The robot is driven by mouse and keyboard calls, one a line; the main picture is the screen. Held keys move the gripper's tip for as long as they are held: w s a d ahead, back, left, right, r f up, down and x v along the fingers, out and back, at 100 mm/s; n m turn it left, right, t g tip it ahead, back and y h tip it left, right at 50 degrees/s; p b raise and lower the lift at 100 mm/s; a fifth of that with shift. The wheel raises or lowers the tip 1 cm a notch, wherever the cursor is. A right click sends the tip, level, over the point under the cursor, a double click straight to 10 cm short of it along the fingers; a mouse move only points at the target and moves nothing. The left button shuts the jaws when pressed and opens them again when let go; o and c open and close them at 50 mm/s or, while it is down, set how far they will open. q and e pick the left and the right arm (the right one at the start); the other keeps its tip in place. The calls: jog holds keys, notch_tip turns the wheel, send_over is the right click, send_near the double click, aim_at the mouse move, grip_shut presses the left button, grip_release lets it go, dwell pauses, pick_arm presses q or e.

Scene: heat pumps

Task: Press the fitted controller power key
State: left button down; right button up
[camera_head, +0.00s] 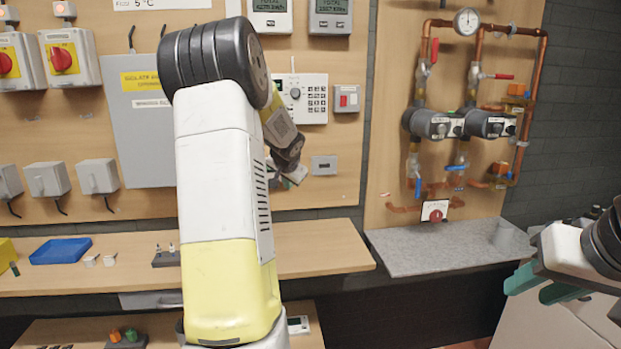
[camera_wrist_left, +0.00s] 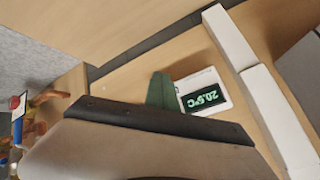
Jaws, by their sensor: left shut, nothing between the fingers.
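A white controller (camera_wrist_left: 206,93) with a lit display reading 20.5°C sits on a wooden panel in the left wrist view, beside white trunking. The green fingertips of my left gripper (camera_wrist_left: 160,88) are shut and empty, right beside the controller's edge. I cannot tell whether they touch it. No power key can be made out. In the head view my left arm covers much of the middle, and its dark wrist (camera_head: 285,145) is close to the wall panel; the fingertips and controller are not clear there. My right gripper (camera_head: 540,285), with teal fingers apart, is empty at the right.
A keypad panel (camera_head: 316,102) and a red-switch box (camera_head: 347,98) are on the board near my left wrist. A wooden shelf (camera_head: 325,250) runs below. A small white device (camera_head: 298,324) lies on a lower shelf. Copper pipework with a gauge (camera_head: 467,21) stands right.

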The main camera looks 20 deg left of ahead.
pick_arm(q)
jog(key=shift+w+a, duration=0.45)
jog(key=shift+w, duration=0.3)
jog(key=shift+w+a, duration=0.45)
jog(key=shift+w, duration=0.3)
jog(key=shift+w, duration=0.1)
dwell(0.9)
jog(key=shift+w+a, duration=0.2)
jog(key=shift+w, duration=0.05)
jog(key=shift+w+a, duration=0.2)
jog(key=shift+w, duration=0.1)
dwell(0.6)
jog(key=shift+s+d, duration=0.1)
jog(key=shift+s, duration=0.05)
jog(key=shift+s+d, duration=0.3)
jog(key=shift+s, duration=0.2)
jog(key=s+d, duration=0.1)
jog(key=s, duration=0.2)
jog(key=s+d, duration=0.1)
jog(key=shift+s+d, duration=0.15)
jog(key=shift+d, duration=0.15)
dwell(0.3)
